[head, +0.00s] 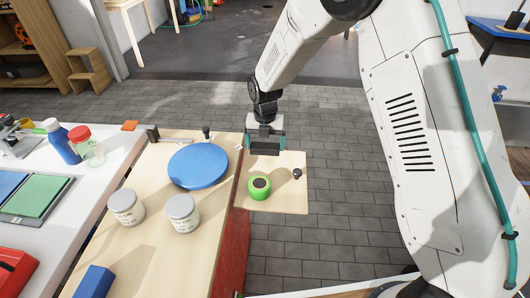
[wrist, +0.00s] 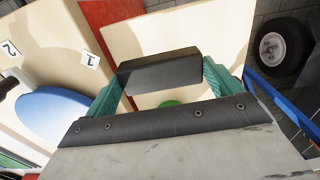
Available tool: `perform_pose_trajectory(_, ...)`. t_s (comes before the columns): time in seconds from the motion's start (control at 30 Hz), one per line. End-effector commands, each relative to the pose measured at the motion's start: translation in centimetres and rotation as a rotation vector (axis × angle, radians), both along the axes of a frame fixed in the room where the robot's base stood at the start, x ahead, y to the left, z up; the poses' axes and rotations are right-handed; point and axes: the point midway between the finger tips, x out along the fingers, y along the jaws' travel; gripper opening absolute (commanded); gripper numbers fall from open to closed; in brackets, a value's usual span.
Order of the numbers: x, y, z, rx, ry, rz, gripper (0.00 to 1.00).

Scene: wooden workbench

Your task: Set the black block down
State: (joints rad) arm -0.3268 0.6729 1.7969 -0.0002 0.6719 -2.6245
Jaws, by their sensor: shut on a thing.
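The black block (head: 264,149) is held between the teal fingers of my gripper (head: 266,133) in the head view. In the wrist view the block (wrist: 160,72) spans the gap between the two fingertips (wrist: 163,82), with pale wood showing behind it. In the head view my gripper appears over the far end of a small pale wooden board (head: 284,168) beside the workbench (head: 160,238). I cannot tell the height of the block over the board, and its underside is hidden.
A green round object (head: 259,187) and a small black knob (head: 297,173) are on the small board. The workbench holds a blue disc (head: 198,166), two grey-white jars (head: 183,213) and a blue block (head: 95,283). The small board's right front part is bare.

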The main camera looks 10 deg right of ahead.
Motion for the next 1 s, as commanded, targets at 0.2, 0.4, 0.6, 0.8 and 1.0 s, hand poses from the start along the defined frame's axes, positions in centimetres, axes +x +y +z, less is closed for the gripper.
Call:
perform_pose_trajectory(0.2,0.0,0.0,-2.3,-0.001,0.001,-0.001,0.61)
perform_pose_trajectory(0.4,0.0,0.0,-3.9,0.001,-0.002,-0.002,0.61)
perform_pose_trajectory(0.6,0.0,0.0,-4.0,0.001,-0.002,-0.002,0.61)
perform_pose_trajectory(0.8,0.0,0.0,-4.1,0.001,-0.001,-0.002,1.0)
perform_pose_trajectory(1.0,0.0,0.0,-3.9,0.001,-0.002,-0.002,1.0)
